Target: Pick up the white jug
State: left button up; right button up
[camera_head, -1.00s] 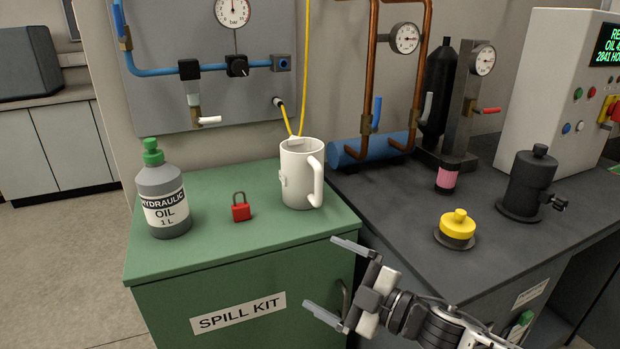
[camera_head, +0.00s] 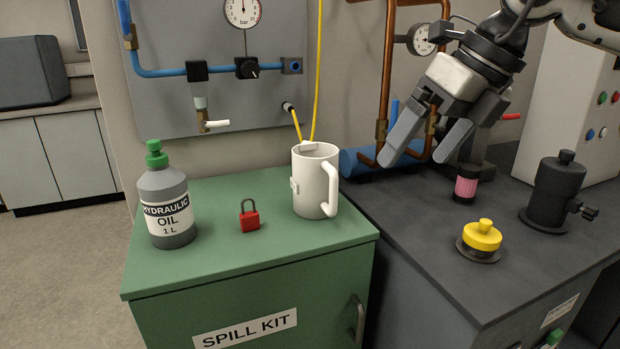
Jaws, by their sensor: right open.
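The white jug (camera_head: 312,185) stands upright on the green spill kit cabinet (camera_head: 270,255), near its back right corner. Its handle is on the right side and a small spout shows at the rim. My right gripper (camera_head: 415,150) is in the air to the right of the jug, above the dark bench. Its two fingers are apart, point down and left, and hold nothing. It is clear of the jug. My left gripper is not in view.
A red padlock (camera_head: 250,220) and a hydraulic oil bottle (camera_head: 167,205) stand left of the jug. A yellow-capped item (camera_head: 482,236), a pink-banded container (camera_head: 467,184) and a black fitting (camera_head: 556,190) are on the dark bench (camera_head: 410,230). Copper pipes (camera_head: 386,90) rise behind my gripper.

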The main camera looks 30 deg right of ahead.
aim_at(314, 182)
jog(key=i, duration=0.85)
